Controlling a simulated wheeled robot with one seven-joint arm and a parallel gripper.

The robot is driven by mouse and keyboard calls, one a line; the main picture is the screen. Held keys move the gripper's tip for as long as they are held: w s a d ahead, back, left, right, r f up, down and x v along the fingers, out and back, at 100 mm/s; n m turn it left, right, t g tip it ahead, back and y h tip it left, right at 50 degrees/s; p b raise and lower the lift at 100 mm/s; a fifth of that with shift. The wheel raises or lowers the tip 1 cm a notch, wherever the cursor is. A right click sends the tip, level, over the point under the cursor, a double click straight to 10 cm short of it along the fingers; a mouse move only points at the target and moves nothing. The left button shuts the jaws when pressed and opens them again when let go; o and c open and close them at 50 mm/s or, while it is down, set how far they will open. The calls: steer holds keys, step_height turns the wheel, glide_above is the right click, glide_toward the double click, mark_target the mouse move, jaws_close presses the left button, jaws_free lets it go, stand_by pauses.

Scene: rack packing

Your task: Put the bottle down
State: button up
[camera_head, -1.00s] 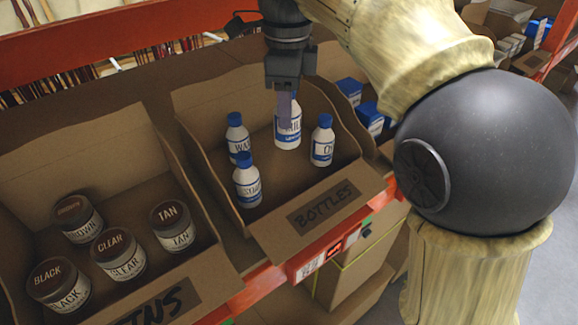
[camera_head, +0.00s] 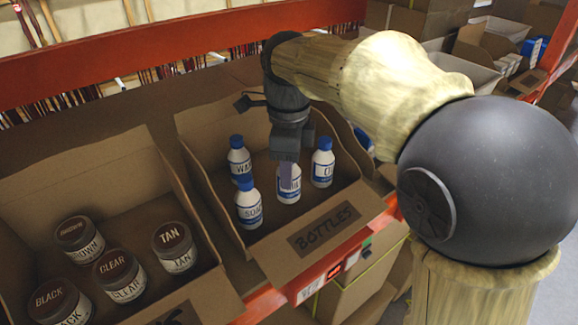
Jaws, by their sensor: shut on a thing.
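My gripper (camera_head: 287,176) is shut on a white bottle with a blue label (camera_head: 288,190), low inside the cardboard box marked BOTTLES (camera_head: 322,229). The fingers and hand hide the bottle's top and part of its label. The bottle is upright; I cannot tell whether its base touches the box floor. Three other white bottles with blue caps stand in the same box: one at the back left (camera_head: 239,160), one at the front left (camera_head: 249,204) and one at the right (camera_head: 322,163).
A cardboard box (camera_head: 130,200) at the left holds several dark-lidded jars, such as the TAN jar (camera_head: 174,247). The box walls rise around the bottles. An orange shelf beam (camera_head: 180,36) runs behind, and another runs below the front edge.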

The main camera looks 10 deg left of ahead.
steer(key=shift+f, duration=0.5)
steer(key=shift+f, duration=0.1)
steer(key=o, duration=1)
step_height(320, 180, up, 12)
steer(key=shift+r+b, duration=0.15)
steer(key=shift+b, duration=0.15)
steer(key=shift+w, duration=0.1)
